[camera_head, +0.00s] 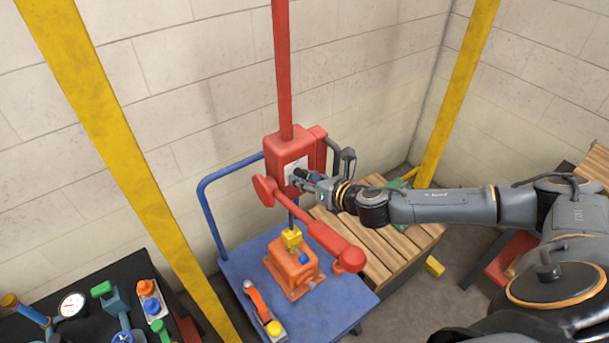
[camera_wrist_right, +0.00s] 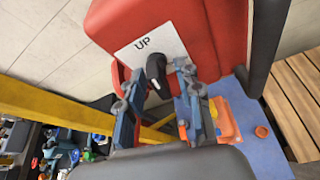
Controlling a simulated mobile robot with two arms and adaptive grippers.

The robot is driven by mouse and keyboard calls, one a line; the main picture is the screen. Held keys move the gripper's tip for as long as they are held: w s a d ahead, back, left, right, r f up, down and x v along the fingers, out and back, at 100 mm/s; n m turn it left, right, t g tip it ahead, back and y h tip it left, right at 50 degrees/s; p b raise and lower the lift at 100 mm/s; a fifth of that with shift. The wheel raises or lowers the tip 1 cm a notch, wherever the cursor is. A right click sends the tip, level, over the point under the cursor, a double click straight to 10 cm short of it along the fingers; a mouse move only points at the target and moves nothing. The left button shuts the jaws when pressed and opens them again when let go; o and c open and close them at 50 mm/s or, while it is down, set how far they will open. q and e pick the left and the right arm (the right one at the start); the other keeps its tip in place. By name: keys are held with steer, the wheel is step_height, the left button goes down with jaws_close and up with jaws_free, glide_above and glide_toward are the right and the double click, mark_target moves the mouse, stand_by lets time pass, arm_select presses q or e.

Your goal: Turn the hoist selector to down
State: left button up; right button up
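The red hoist box (camera_head: 287,150) hangs on a red post in front of the wall. In the right wrist view its red housing (camera_wrist_right: 205,35) carries a white plate (camera_wrist_right: 148,46) marked "UP". A black selector lever (camera_wrist_right: 156,68) stands out from the plate, tilted. The rest of the plate's marking is hidden. My right gripper (camera_head: 304,178) is at the box's front face. In the right wrist view its two fingers (camera_wrist_right: 159,80) are apart, one on each side of the lever's near part; contact cannot be made out. My left gripper is not in view.
An orange motor (camera_head: 296,272) sits on a blue cart (camera_head: 338,297) below the hoist, under a yellow hook block (camera_head: 291,237). A red arm with a round end (camera_head: 349,260) crosses below my wrist. Yellow posts (camera_head: 120,150) flank the area. A wooden pallet (camera_head: 405,242) stands right.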

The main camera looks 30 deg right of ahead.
steer(key=shift+w, duration=0.1)
steer(key=shift+c, duration=0.4)
jaws_close()
steer(key=shift+f+b, duration=0.1)
steer(key=shift+b, duration=0.2)
steer(key=shift+f+m+y+b, duration=0.2)
steer(key=shift+m+y+b, duration=0.35)
steer(key=shift+b, duration=0.25)
steer(key=m+y+b, duration=0.2)
steer(key=m+b, duration=0.2)
steer(key=b, duration=0.3)
steer(key=m+t+y+b, duration=0.1)
steer(key=m+y+b, duration=0.1)
steer(key=m+b, duration=0.2)
steer(key=shift+m+t+y+b, duration=0.25)
steer(key=shift+m+t+b, duration=0.1)
steer(key=shift+b, duration=1.55)
steer(key=shift+r+m+t+b, duration=0.15)
steer(key=shift+m+t+b, duration=0.2)
steer(key=shift+m+b, duration=0.65)
